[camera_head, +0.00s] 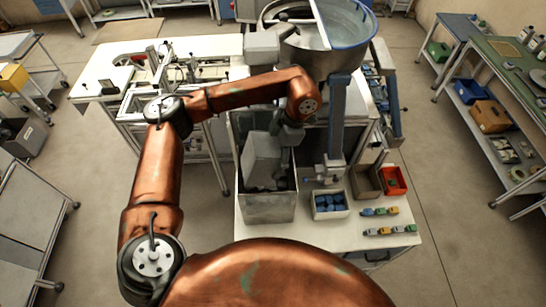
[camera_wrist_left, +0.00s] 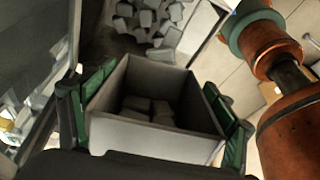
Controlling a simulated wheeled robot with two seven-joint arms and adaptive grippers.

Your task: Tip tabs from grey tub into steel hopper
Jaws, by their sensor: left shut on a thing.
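My left gripper (camera_wrist_left: 160,115) is shut on the grey tub (camera_wrist_left: 155,136), its green finger pads against two opposite sides. Several grey tabs (camera_wrist_left: 148,108) lie on the tub's floor in the left wrist view. In the head view the tub (camera_head: 261,158) is held inside the mouth of the open steel hopper (camera_head: 268,210); it looks tilted. My left gripper (camera_head: 290,138) is partly hidden there by its own wrist. Many loose grey tabs (camera_wrist_left: 150,22) lie beyond the tub in the left wrist view, apparently in the hopper. My right gripper is not in view.
A steel bowl with a blue rim (camera_head: 350,25) stands behind the hopper. To the hopper's right are a blue column (camera_head: 337,120), a white bin of blue parts (camera_head: 330,205), a red bin (camera_head: 394,181) and small coloured parts (camera_head: 388,230) on the white table.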

